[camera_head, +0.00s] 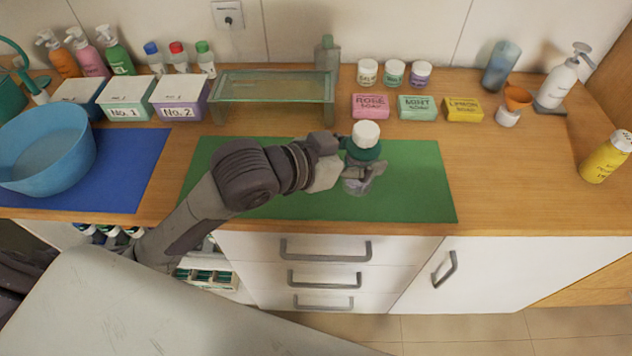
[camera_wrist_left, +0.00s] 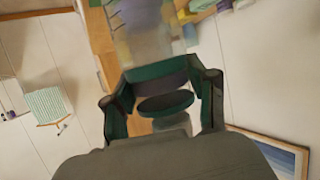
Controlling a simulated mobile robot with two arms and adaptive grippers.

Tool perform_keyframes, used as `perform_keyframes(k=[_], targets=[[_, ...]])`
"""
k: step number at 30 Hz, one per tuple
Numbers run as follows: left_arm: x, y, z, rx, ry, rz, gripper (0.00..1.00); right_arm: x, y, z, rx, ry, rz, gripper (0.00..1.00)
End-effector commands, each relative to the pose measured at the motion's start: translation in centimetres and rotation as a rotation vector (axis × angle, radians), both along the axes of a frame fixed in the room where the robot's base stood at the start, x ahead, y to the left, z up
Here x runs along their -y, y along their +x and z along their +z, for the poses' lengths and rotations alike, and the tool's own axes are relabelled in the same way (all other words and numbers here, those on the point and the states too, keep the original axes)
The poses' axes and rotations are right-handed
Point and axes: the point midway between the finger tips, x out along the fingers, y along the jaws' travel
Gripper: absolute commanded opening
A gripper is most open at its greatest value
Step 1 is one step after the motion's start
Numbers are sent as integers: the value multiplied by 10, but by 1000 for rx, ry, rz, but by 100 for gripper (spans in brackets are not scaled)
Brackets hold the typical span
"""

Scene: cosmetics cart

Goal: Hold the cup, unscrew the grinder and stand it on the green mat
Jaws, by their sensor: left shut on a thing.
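The grinder (camera_head: 366,134), with a white cap and a dark green part below it, stands roughly upright over the green mat (camera_head: 420,190). The grey, partly see-through cup (camera_head: 352,187) is directly beneath it, and the two look joined. My left gripper (camera_head: 366,173) comes in from the left and is shut on the cup, below the green part. Its fingers hide much of the cup, so I cannot tell whether the base touches the mat. In the left wrist view the fingers (camera_wrist_left: 165,108) frame dark round shapes that are hard to identify. My right gripper is not in view.
A blue basin (camera_head: 45,150) stands on a blue mat at left. Lidded boxes (camera_head: 180,98), a glass-topped stand (camera_head: 272,90), soaps (camera_head: 417,107) and jars (camera_head: 394,72) line the back. A yellow bottle (camera_head: 605,160) stands at far right. The green mat is clear right of the cup.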

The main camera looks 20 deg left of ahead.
Motion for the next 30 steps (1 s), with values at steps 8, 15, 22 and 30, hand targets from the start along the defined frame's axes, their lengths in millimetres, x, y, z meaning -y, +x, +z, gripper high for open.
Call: perform_keyframes(k=[8, 15, 22, 30], targets=[[-51, 32, -34, -4, 8, 8, 0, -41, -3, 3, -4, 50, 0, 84], [-88, 56, -59, -1, 2, 5, 0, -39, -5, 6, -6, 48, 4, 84], [-97, 61, -73, -1, -1, 5, 0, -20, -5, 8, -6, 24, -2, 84], [-97, 61, -104, 2, 1, 5, 0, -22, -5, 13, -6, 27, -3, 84]])
